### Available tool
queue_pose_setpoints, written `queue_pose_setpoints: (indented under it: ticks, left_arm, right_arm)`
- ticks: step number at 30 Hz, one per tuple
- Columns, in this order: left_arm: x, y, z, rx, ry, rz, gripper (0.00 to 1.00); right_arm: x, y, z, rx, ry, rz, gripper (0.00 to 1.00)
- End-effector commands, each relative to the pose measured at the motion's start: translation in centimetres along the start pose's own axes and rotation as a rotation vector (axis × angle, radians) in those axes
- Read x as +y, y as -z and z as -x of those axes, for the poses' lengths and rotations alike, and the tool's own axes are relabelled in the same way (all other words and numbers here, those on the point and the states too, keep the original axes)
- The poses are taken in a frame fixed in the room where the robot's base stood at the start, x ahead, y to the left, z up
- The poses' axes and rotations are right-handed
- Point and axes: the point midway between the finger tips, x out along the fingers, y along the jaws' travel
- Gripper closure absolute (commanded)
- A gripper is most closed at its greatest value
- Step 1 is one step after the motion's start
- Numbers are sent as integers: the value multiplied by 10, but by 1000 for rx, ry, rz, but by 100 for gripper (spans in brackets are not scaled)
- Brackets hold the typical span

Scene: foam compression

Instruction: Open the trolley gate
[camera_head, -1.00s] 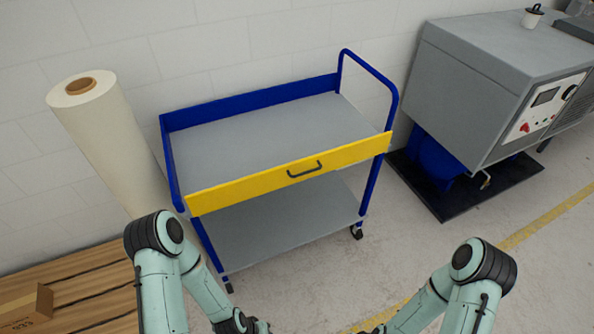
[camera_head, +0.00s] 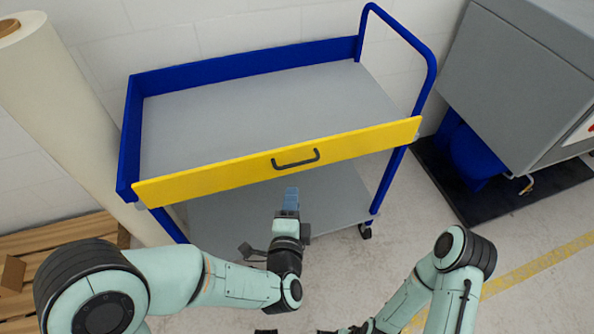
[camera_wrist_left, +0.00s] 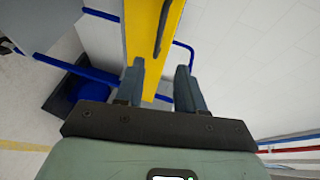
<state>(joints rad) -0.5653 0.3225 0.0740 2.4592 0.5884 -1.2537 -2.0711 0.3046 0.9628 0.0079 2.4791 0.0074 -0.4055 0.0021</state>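The trolley's yellow gate (camera_head: 220,178) stands upright along the front of the top shelf, with a dark handle (camera_head: 296,161) at its middle. My left gripper (camera_head: 291,196) is just below and in front of the handle, apart from it in the head view. In the left wrist view its two fingers (camera_wrist_left: 160,80) are spread with nothing between them. The gate (camera_wrist_left: 142,35) and handle (camera_wrist_left: 162,30) show beyond the fingertips there. My right gripper (camera_head: 345,330) is at the bottom edge, mostly cut off, so its opening is unclear.
The blue trolley frame (camera_head: 250,66) has an empty grey top shelf (camera_head: 260,110) and a lower shelf (camera_head: 235,218). A large roll (camera_head: 50,100) stands at left beside a wooden pallet (camera_head: 60,232). A grey machine (camera_head: 530,80) stands at right.

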Motion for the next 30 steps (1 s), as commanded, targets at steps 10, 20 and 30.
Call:
queue_pose_setpoints:
  ticks: [10, 20, 30]
  left_arm:
    - [2, -1, -67, -2, -3, 1, 62]
    - [2, -1, -119, -1, -4, 1, 62]
    - [2, 0, -128, 1, -5, 0, 62]
  right_arm:
    - [0, 2, -2, 5, 1, 1, 57]
    - [0, 3, -3, 8, 2, 1, 57]
    - [0, 3, -3, 8, 2, 1, 57]
